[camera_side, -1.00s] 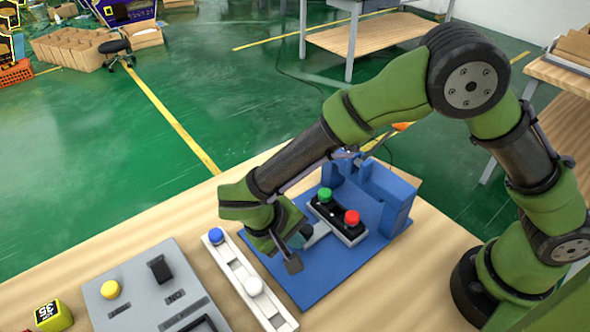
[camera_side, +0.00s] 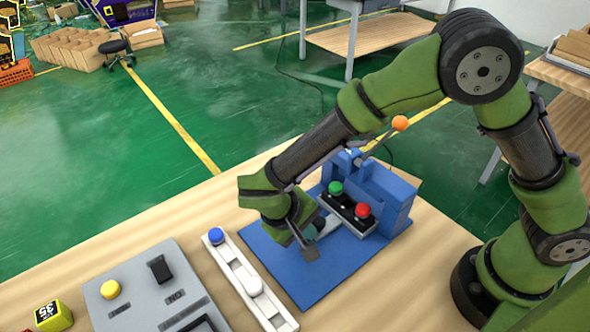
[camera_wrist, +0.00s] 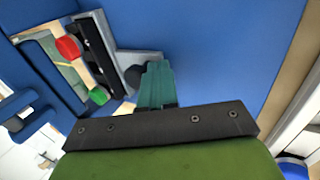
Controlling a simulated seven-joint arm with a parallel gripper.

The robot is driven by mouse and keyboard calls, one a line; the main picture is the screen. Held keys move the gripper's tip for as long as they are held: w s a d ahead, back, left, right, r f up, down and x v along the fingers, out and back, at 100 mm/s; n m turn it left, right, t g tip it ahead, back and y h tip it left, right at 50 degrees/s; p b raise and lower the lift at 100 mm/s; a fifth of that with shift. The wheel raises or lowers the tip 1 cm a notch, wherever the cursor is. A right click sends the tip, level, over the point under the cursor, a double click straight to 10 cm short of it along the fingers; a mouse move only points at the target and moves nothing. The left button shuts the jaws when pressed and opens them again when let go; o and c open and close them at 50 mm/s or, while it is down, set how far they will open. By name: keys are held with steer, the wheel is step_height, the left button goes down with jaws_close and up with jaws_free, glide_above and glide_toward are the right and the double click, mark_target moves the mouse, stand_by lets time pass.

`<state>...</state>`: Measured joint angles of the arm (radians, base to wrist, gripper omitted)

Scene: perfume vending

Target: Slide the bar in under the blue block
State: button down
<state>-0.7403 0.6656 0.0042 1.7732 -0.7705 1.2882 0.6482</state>
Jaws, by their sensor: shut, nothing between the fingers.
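The black bar (camera_side: 348,209), with a green knob and a red knob on top, lies on the blue board (camera_side: 290,270) with a pale stem towards my gripper. The blue block (camera_side: 388,197) stands upright just behind and to the right of the bar. I cannot tell whether the bar touches it or reaches under it. My gripper (camera_side: 308,237) is shut and empty, low over the board at the stem's near end. In the wrist view the fingertips (camera_wrist: 156,84) are beside the grey stem (camera_wrist: 140,62), and the bar (camera_wrist: 97,58) is to their left. Contact is unclear.
A white rail (camera_side: 236,275) with a blue button and a white knob lies left of the board. A grey control panel (camera_side: 140,290) and a yellow cube (camera_side: 53,316) are farther left. An orange ball (camera_side: 400,123) on a rod rises by the block.

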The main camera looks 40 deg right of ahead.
mark_target(317, 221)
steer(key=shift+d, duration=0.7)
steer(key=shift+d, duration=1.4)
steer(key=shift+a, duration=0.6)
steer(key=shift+r, duration=0.1)
steer(key=shift+r, duration=3.9)
